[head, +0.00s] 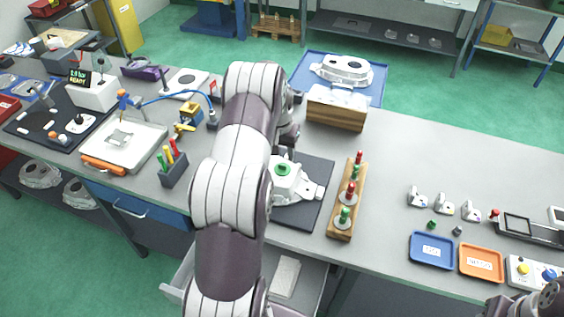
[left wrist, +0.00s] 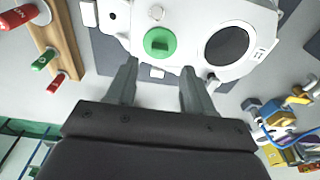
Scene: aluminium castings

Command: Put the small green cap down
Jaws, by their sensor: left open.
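A green cap (left wrist: 160,42) sits in a round opening of a white casting (left wrist: 205,14), beside a larger dark hole. The green cap also shows in the head view (head: 282,169), on the casting (head: 296,186) lying on a dark mat (head: 318,179). My left gripper (left wrist: 159,72) is open and empty, its fingertips just short of the cap in the left wrist view. In the head view my left arm hides part of the casting. Another small green piece (head: 432,224) lies on the table behind the blue tray.
A wooden rack (head: 338,228) with red and green plugs stands right of the mat. Further right are a blue tray (head: 431,265), an orange tray (head: 463,262) and small metal parts. Bare table lies right of the rack.

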